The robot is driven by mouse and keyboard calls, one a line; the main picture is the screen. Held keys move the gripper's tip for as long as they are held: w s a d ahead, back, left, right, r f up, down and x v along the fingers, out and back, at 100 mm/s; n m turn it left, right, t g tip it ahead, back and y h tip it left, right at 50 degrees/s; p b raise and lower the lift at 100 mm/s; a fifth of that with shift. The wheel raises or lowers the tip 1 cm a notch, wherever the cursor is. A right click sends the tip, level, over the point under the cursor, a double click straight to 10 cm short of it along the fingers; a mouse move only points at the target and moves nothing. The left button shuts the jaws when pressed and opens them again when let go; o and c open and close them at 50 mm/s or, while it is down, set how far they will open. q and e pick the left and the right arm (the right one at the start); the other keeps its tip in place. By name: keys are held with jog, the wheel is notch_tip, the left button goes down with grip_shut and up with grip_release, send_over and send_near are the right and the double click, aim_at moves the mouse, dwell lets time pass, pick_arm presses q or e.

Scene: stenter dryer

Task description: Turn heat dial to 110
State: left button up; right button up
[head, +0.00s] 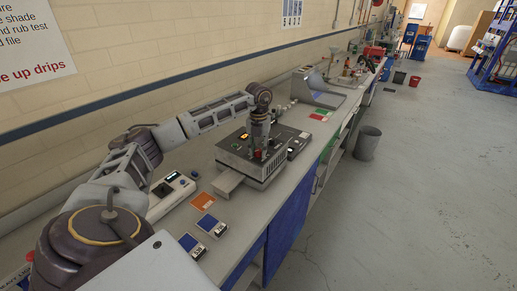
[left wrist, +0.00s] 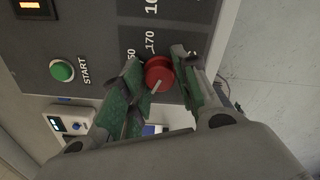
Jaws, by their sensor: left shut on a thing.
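The stenter dryer (head: 232,158) is a grey box with a dark top panel on the bench. Its red heat dial (left wrist: 158,72) shows in the left wrist view, with a white pointer line slanting toward the lower left of that picture. Scale numbers, 170 among them, are printed around it; others are partly hidden, and I cannot read the value at the pointer. My left gripper (left wrist: 157,76) has its green-padded fingers on either side of the dial, shut on it. In the head view the left gripper (head: 259,150) points down onto the panel. My right gripper is not in view.
A green START button (left wrist: 62,70) and a lit orange display (left wrist: 29,4) are on the panel. A white device (head: 176,188), an orange card (head: 203,201) and blue swatches (head: 206,224) lie nearby on the bench. A grey bin (head: 367,143) stands on the open floor.

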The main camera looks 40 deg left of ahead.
aim_at(259, 150)
pick_arm(q)
jog(key=shift+r, duration=0.1)
dwell(0.3)
jog(key=o, duration=1)
jog(key=shift+o, duration=0.2)
notch_tip(259, 150, up, 12)
dwell(0.9)
